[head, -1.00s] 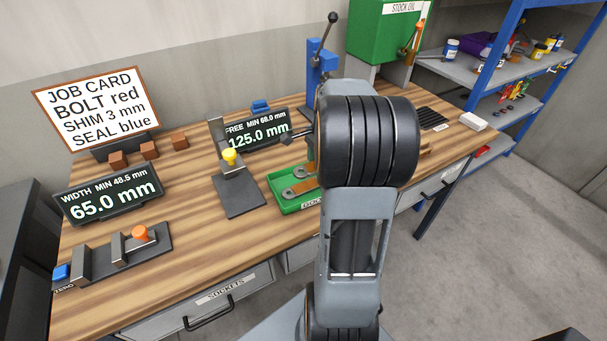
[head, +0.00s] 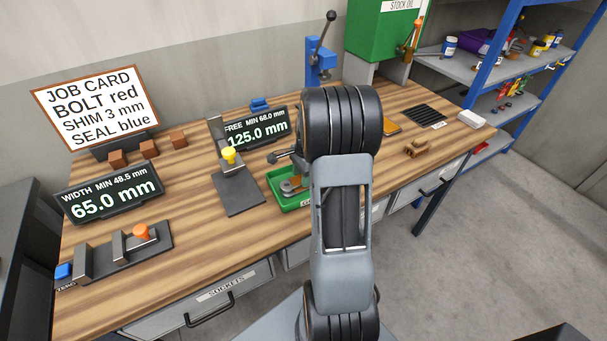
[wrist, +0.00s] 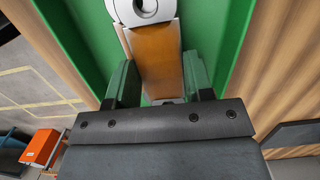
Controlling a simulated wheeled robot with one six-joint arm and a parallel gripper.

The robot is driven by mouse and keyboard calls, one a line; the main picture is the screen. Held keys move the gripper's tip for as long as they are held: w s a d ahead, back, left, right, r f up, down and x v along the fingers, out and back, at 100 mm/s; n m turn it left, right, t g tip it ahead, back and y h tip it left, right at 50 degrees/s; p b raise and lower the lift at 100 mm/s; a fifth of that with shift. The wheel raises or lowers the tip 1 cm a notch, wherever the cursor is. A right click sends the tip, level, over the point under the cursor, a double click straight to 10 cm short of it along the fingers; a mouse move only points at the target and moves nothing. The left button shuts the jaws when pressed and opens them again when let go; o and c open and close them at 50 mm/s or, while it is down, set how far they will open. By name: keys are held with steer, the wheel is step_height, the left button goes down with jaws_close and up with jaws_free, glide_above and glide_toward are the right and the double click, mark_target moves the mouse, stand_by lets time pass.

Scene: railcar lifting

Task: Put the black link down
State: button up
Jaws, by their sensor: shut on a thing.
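My gripper (wrist: 160,78) is shut on an orange-brown link (wrist: 155,50) with a grey ringed end, seen between its green fingers in the wrist view. No black link can be made out. The link is over the green tray (wrist: 222,45); whether it touches the tray floor I cannot tell. In the head view the tray (head: 287,207) stands on the bench, partly behind my arm. A grey link eye shows in it. The gripper itself is mostly hidden there by my arm.
Left of the tray stands a grey gauge (head: 238,190) with a yellow knob. A readout (head: 257,127) is behind it, and a blue press (head: 320,68) stands further back.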

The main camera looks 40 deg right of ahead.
steer(key=shift+f, duration=0.2)
steer(key=o, duration=1.4)
steer(key=shift+c, duration=0.2)
step_height(320, 180, up, 12)
steer(key=d+f, duration=0.1)
steer(key=s+a+r+n+t, duration=0.1)
steer(key=s+a+n, duration=0.3)
steer(key=a+n, duration=0.2)
steer(key=s+a+r+n+t+h, duration=0.1)
steer(key=s+a+n, duration=0.3)
steer(key=a+n, duration=0.3)
steer(key=s+a+r+n+t, duration=0.1)
steer(key=s+a+n+t, duration=0.1)
steer(key=s+a+n, duration=0.2)
steer(key=a+n, duration=0.2)
steer(key=a, duration=0.2)
steer(key=shift+s+a+n, duration=0.15)
steer(key=shift+a+n, duration=0.1)
steer(key=shift+n, duration=0.15)
